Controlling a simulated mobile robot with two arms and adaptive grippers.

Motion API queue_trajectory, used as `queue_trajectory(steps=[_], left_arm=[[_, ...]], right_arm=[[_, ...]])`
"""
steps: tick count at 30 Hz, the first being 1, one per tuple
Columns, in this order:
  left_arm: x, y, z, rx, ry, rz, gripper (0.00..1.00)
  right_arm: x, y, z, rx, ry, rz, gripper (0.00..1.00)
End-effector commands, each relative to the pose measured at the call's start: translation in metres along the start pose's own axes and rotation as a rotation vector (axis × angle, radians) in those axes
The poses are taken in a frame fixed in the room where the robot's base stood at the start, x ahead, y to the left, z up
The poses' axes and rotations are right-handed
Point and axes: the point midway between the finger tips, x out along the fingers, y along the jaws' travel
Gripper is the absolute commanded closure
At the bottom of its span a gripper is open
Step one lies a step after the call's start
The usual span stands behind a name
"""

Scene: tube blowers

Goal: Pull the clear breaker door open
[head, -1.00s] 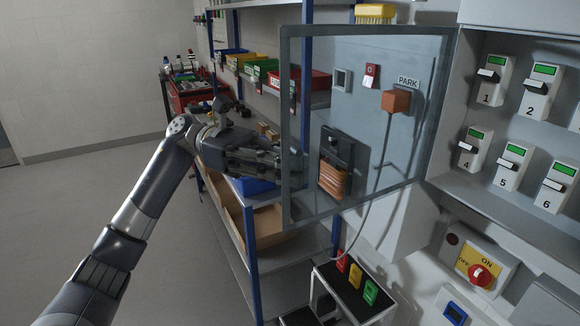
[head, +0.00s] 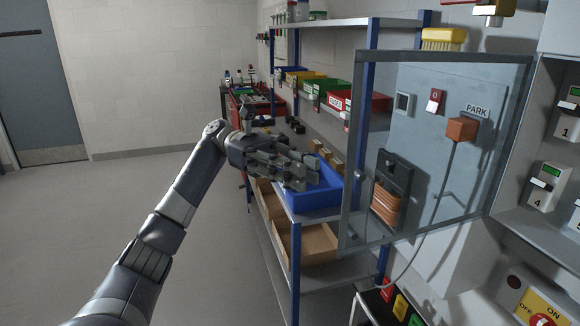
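The clear breaker door (head: 357,130) is a see-through pane in a grey frame. It stands swung out from the breaker cabinet (head: 540,225), whose numbered breakers are uncovered at the right. Its free edge is on the left. My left gripper (head: 312,172) is just left of that free edge in the picture, in front of the blue bin, with a visible gap to the frame. Nothing shows between its fingers, but their angle hides how far apart they are. My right gripper is not in view.
A shelf rack with a blue bin (head: 312,198) and cardboard boxes (head: 312,243) stands behind my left gripper. Through the pane show an orange block (head: 462,129) on a cable and a PARK label (head: 477,111). The floor (head: 90,220) at the left is clear.

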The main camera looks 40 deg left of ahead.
Motion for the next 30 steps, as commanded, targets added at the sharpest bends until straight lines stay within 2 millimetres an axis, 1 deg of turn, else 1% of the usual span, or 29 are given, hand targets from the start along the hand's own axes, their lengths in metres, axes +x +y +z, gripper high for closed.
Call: queue_trajectory(steps=[1, 3, 9, 26, 29, 30], left_arm=[[-0.007, 0.001, 0.001, 0.001, -0.001, 0.002, 0.82], [-0.014, 0.001, 0.001, 0.0, -0.001, 0.002, 0.82], [-0.023, 0.0, 0.0, 0.0, 0.0, 0.0, 0.82], [-0.023, 0.0, 0.0, -0.002, -0.002, 0.0, 0.82], [-0.021, 0.01, -0.005, -0.042, -0.044, 0.017, 0.82], [-0.02, 0.018, -0.009, -0.081, -0.085, 0.032, 0.82]], right_arm=[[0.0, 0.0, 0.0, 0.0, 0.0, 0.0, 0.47], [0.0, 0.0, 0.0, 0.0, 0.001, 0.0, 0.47], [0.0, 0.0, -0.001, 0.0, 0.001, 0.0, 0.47], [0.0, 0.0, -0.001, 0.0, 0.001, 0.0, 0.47], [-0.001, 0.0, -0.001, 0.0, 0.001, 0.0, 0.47], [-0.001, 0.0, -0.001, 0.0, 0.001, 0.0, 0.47]])
